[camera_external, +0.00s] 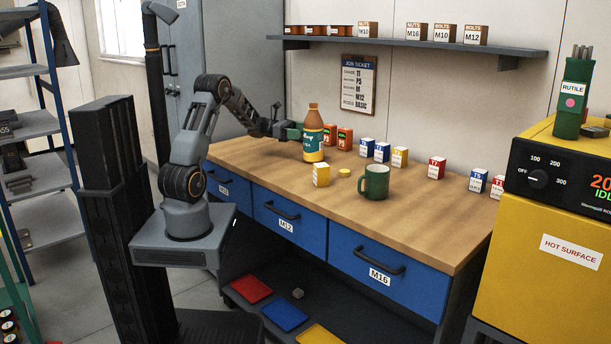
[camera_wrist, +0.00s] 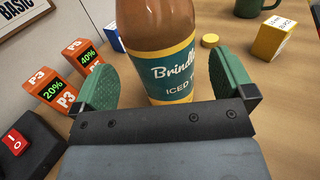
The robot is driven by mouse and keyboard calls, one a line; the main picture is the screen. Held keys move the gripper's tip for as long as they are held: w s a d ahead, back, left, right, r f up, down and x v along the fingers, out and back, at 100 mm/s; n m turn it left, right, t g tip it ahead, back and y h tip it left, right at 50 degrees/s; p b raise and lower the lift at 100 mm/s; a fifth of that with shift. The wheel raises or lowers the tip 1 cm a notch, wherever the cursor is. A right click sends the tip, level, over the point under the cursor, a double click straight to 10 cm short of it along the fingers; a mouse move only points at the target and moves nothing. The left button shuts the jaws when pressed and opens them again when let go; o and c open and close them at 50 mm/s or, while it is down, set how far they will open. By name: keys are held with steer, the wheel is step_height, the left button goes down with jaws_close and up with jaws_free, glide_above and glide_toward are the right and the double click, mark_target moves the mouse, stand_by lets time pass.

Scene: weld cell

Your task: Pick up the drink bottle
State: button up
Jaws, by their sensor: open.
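The drink bottle (camera_external: 313,135) stands upright on the wooden workbench (camera_external: 420,220), brown with a teal and yellow label. In the wrist view the bottle (camera_wrist: 165,50) is between the two green finger pads of my gripper (camera_wrist: 160,88), its top out of frame. The fingers are open, with a gap showing between the bottle and each pad. In the external view my gripper (camera_external: 292,131) is beside the bottle on its left, at label height. The bottle's base is partly hidden by my gripper in the wrist view.
A dark block with a red switch (camera_wrist: 22,145) lies at the wrist view's left. A yellow-white box (camera_external: 321,174), a yellow cap (camera_external: 344,171) and a green mug (camera_external: 374,183) stand in front. Several small boxes (camera_external: 400,157) line the back.

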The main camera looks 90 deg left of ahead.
mark_target(322, 132)
steer(key=shift+p+x, duration=0.35)
steer(key=shift+x, duration=2.5)
steer(key=shift+c, duration=0.2)
steer(key=c, duration=1.1)
